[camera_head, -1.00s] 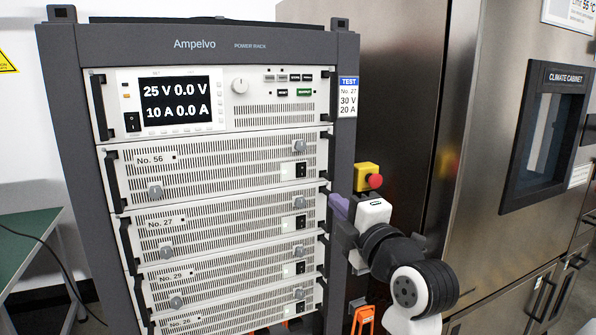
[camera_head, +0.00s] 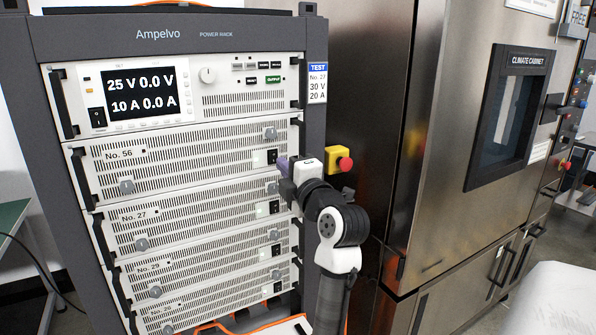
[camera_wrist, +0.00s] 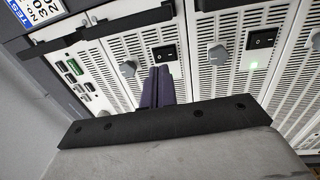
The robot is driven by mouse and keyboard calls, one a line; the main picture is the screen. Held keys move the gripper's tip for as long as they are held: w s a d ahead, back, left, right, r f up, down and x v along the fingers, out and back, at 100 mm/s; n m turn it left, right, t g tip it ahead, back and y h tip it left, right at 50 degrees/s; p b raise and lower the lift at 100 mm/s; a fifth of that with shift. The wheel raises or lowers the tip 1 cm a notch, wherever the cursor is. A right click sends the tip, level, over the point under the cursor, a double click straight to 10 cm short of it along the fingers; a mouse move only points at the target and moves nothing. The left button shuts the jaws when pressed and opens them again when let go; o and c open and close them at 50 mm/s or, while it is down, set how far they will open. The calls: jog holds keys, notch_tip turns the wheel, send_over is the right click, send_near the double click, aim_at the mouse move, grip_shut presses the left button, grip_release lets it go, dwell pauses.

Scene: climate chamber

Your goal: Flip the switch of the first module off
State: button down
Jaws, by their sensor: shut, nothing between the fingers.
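The first module, No. 56 (camera_head: 190,150), sits directly below the display unit in the rack. Its black rocker switch (camera_head: 272,156) is at its right end and also shows in the wrist view (camera_wrist: 163,52). I cannot tell which way the rocker is tipped. My gripper (camera_head: 282,165) is at the right end of this module, close to the switch. Its purple fingers (camera_wrist: 158,72) are shut and empty, with their tips just below the switch in the wrist view. I cannot tell whether they touch the panel.
Module No. 27 (camera_head: 185,216) is below; its switch (camera_wrist: 262,38) has a green lamp beside it. More modules sit lower. A red emergency button (camera_head: 344,164) on a yellow box is right of my gripper. The climate cabinet (camera_head: 440,130) stands to the right.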

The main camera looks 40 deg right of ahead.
aim_at(273, 155)
jog(key=shift+p+x, duration=0.45)
jog(key=shift+x, duration=1.25)
